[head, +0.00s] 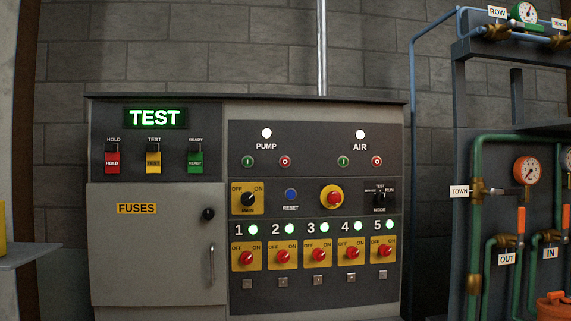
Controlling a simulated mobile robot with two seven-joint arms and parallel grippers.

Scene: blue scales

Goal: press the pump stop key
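The pump stop key (285,161) is a small round red button marked with a ring, on the dark panel of the control cabinet. It sits right of the green pump start key (248,161), under the PUMP label (266,146). The white pump lamp (266,133) above is lit. A similar green key (343,161) and red key (377,161) sit under the AIR label, with a lit white lamp (360,133). Neither of my grippers is in the head view.
Below are a MAIN switch (248,198), blue reset button (291,195), red emergency knob (333,198) and several numbered red switches with green lamps. The fuse door (158,250) is shut. Pipes and gauges (527,170) stand right. A shelf (25,255) juts in at left.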

